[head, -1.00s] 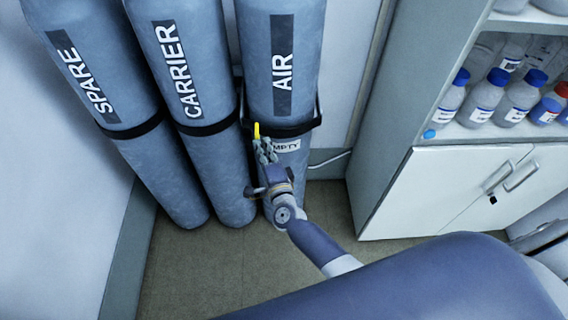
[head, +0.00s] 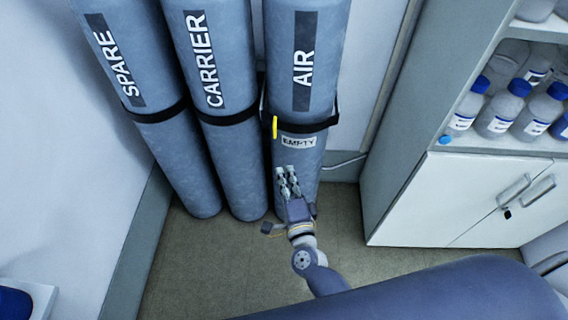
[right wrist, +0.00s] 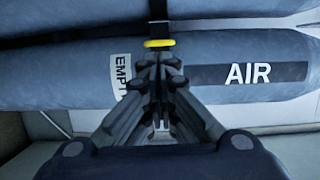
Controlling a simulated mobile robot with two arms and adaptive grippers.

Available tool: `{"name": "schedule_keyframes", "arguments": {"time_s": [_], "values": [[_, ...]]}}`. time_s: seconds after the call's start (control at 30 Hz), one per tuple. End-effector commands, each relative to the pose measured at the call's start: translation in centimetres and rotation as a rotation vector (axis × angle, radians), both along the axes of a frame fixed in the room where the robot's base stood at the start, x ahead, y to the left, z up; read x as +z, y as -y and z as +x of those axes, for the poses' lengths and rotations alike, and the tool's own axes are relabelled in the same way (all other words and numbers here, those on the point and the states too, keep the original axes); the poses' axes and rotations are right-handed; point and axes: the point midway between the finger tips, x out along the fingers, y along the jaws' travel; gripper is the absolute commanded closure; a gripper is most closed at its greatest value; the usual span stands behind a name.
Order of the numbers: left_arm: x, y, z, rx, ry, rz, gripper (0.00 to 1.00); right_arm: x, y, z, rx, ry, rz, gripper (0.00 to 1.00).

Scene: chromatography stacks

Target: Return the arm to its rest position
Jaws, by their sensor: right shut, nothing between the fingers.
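My right gripper (head: 286,172) is shut and empty in the head view, in front of the lower part of the cylinder marked AIR (head: 325,60). Its fingers point up toward a label reading EMPTY (head: 299,141), just below it in the picture. In the right wrist view the shut fingers (right wrist: 158,68) cover part of that label (right wrist: 121,77), with the AIR cylinder (right wrist: 215,50) behind. My left gripper is not in view.
The cylinders marked CARRIER (head: 221,20) and SPARE (head: 140,30) stand strapped to the left. A cabinet (head: 470,190) with shelves of bottles (head: 497,117) stands at the right. Bare floor (head: 200,265) lies in front of the cylinders.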

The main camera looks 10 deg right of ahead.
Motion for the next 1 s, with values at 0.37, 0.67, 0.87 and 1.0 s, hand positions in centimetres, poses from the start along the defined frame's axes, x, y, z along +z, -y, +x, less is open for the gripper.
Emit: {"name": "schedule_keyframes", "arguments": {"time_s": [0.37, 0.67, 0.87, 1.0], "values": [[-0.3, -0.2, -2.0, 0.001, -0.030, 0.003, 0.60, -0.1, -0.1, -1.2, 0.002, -0.003, -0.006, 1.00], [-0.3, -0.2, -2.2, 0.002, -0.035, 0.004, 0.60, -13.3, -0.9, -5.3, 0.213, -0.236, -0.427, 1.00], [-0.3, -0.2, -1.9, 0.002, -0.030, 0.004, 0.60, -26.3, 0.8, -13.4, 0.488, -0.488, -0.811, 1.00], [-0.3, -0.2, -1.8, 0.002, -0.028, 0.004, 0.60, -33.6, 3.4, -20.9, 0.702, -0.656, -1.024, 1.00]]}}
